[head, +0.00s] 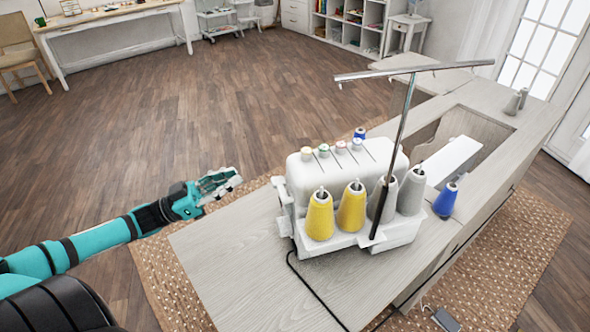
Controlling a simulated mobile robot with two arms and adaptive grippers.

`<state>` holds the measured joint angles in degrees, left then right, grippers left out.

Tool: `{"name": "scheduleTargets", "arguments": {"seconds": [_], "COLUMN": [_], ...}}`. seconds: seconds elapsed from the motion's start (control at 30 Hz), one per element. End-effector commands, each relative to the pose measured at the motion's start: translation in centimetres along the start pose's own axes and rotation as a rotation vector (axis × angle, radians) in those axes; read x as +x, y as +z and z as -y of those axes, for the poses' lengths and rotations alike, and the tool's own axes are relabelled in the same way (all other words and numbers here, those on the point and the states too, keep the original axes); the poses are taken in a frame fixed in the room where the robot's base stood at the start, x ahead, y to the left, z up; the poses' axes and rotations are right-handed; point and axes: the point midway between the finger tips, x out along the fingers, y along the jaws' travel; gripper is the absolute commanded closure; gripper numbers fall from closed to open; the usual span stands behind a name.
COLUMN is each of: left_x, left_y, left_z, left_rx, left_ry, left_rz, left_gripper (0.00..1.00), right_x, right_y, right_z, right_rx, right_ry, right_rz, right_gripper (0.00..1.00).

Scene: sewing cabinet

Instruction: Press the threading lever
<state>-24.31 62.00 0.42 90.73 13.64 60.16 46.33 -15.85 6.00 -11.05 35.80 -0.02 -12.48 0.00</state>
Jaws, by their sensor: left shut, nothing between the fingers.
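A white overlock sewing machine (300,182) stands on the pale wooden cabinet top, its thread side toward me. Yellow cones and grey cones stand on its spool base, and coloured dials sit along its top. The threading lever cannot be made out; the machine's far side is hidden from this view. My left gripper (226,178) is shut and empty. In the picture it is left of the machine, apart from it, near the cabinet's left edge. My right gripper is not in view.
A metal thread stand (397,130) rises over the machine with a long crossbar. A blue cone (445,200) stands on the cabinet top (230,240) right of the machine. A recess (475,125) lies farther right. A black cable runs across the front. The floor at left is clear.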

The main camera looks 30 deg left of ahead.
Motion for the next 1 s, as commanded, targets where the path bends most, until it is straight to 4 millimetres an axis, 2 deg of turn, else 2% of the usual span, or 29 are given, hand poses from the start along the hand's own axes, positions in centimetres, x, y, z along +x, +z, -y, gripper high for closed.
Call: {"name": "scheduleTargets", "arguments": {"seconds": [0.07,0.13,0.3,0.4,0.57,0.73,0.93,1.0], "left_x": [0.0,0.0,0.0,0.4,2.5,6.2,10.4,9.7], "left_y": [-0.1,-0.1,0.0,-0.1,-0.2,-0.4,-0.4,1.2], "left_z": [-0.1,-0.1,0.0,0.0,0.0,0.0,0.0,0.1], "left_rx": [-0.002,-0.002,-0.001,0.000,0.003,0.002,0.001,-0.002], "left_ry": [0.003,0.002,0.002,0.002,0.003,0.003,0.002,-0.003], "left_rz": [-0.002,-0.001,-0.001,-0.001,-0.004,-0.006,-0.005,0.002], "left_gripper": [1.00,1.00,1.00,1.00,1.00,1.00,1.00,1.00], "right_x": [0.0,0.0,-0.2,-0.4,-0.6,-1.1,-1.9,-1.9], "right_y": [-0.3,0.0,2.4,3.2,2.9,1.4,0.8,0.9], "right_z": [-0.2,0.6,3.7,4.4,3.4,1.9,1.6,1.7], "right_rx": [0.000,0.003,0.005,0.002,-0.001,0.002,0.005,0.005], "right_ry": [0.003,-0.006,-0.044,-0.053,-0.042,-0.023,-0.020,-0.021], "right_rz": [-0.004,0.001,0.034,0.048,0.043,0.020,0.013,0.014], "right_gripper": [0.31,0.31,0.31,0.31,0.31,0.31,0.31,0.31]}}
